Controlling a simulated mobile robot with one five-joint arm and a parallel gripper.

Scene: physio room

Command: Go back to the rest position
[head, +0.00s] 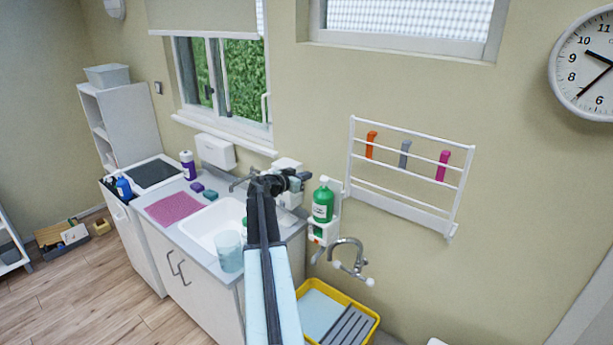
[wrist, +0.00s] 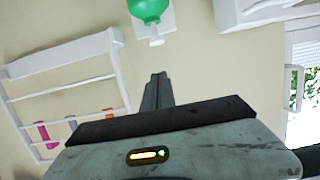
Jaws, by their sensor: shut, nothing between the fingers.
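My gripper (wrist: 158,90) shows in the wrist view with its dark fingers together and nothing between them. In the head view my arm reaches forward from the bottom edge, and its dark end (head: 291,181) is beside the wall dispenser, in front of the counter's right end. The green bottle (head: 323,204) sits in its white wall holder just right of my gripper. It also shows at the top of the wrist view (wrist: 148,10), apart from the fingers.
A white sink (head: 215,222) and a clear cup (head: 229,250) are left of my arm. A metal tap (head: 350,258) and a yellow-rimmed tray (head: 362,303) are at lower right. A white wall rack (head: 405,195) holds coloured clips. Open floor (head: 75,300) lies at left.

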